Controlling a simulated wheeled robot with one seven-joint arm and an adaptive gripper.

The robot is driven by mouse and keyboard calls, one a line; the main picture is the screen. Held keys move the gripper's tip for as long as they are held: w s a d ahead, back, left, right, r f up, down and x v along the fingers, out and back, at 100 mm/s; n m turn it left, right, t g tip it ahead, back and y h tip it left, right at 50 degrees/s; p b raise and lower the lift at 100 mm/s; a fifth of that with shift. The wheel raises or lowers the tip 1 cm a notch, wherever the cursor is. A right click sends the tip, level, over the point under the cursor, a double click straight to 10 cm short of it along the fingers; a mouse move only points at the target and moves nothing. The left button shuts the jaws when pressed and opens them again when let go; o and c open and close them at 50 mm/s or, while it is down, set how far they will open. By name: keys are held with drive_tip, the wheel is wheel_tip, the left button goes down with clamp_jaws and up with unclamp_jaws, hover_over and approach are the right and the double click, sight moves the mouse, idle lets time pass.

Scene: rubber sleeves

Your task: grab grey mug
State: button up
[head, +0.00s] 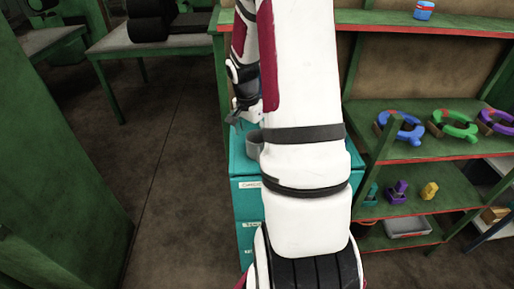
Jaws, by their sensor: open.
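A grey mug (254,146) stands on top of a teal drawer cabinet (241,168), near its left edge. Much of the mug is hidden behind my white arm, so its full shape and handle cannot be told. My gripper (240,117) is above and slightly behind the mug in the head view, pointing down. It is open, with nothing seen between its dark fingers. The gap between the fingers and the mug is hard to judge from this view.
A green shelf (419,162) at the right holds blue, green and purple ring-shaped clamps, small blocks and a grey tray (407,228). A red-and-blue item (424,10) sits on its top board. Green tables stand at the back left. The brown floor (175,200) left of the cabinet is clear.

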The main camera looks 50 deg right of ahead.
sight(256, 147)
drive_tip(key=shift+s+d+f+p, duration=0.1)
drive_tip(key=shift+d+f+p, duration=0.1)
drive_tip(key=shift+f, duration=1.15)
drive_tip(key=shift+s+d+f+p, duration=0.1)
drive_tip(key=shift+f+p, duration=0.05)
drive_tip(key=shift+f, duration=1.15)
drive_tip(key=shift+c, duration=0.6)
drive_tip(key=c, duration=1.2)
